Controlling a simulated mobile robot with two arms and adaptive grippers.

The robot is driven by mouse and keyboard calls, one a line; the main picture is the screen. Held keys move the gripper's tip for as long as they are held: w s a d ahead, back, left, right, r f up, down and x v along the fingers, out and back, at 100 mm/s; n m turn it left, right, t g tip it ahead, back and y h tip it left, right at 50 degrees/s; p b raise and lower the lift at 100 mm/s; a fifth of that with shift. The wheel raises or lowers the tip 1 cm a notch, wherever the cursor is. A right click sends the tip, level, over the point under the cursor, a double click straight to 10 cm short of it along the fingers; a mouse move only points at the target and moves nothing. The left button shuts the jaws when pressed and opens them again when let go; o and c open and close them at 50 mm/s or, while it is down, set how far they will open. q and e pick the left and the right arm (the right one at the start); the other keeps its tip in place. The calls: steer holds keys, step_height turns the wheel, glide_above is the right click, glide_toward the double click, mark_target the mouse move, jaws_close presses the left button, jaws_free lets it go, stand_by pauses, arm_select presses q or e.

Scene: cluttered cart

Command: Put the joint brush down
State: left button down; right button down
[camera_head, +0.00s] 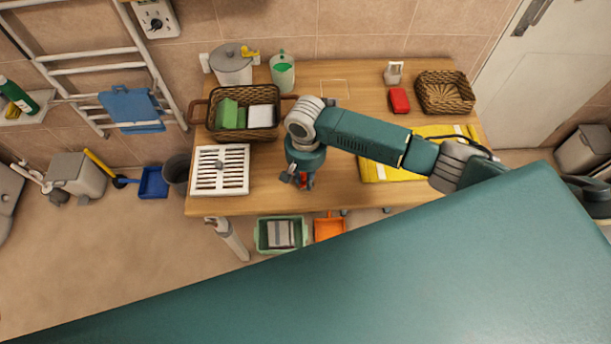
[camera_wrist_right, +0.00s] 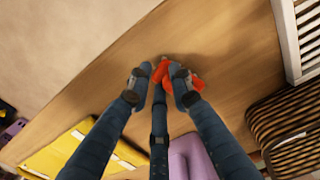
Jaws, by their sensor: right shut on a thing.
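The joint brush, a small orange-red piece, is between the fingertips of my right gripper in the right wrist view (camera_wrist_right: 187,79). Only a bit of it shows in the head view (camera_head: 304,177), and the fingers hide part of it. My right gripper (camera_head: 303,181) is shut on it and points down near the front edge of the wooden table (camera_head: 260,201); it also shows in the right wrist view (camera_wrist_right: 160,76). I cannot tell whether the brush touches the tabletop. My left gripper is not in view.
A white slatted tray (camera_head: 221,188) stands left of the gripper, with a wicker basket (camera_head: 262,132) behind it. A yellow folded thing (camera_head: 374,172) lies to the right. A purple thing (camera_wrist_right: 192,158) lies close by. An orange bin (camera_head: 329,228) and green bin (camera_head: 261,236) sit below.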

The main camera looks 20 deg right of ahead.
mark_target(305, 184)
steer(key=shift+f, duration=0.15)
steer(key=c, duration=1.6)
jaws_free()
steer(key=shift+o, duration=0.2)
step_height(305, 184, up, 12)
steer(key=b, duration=0.2)
steer(key=shift+a, duration=0.1)
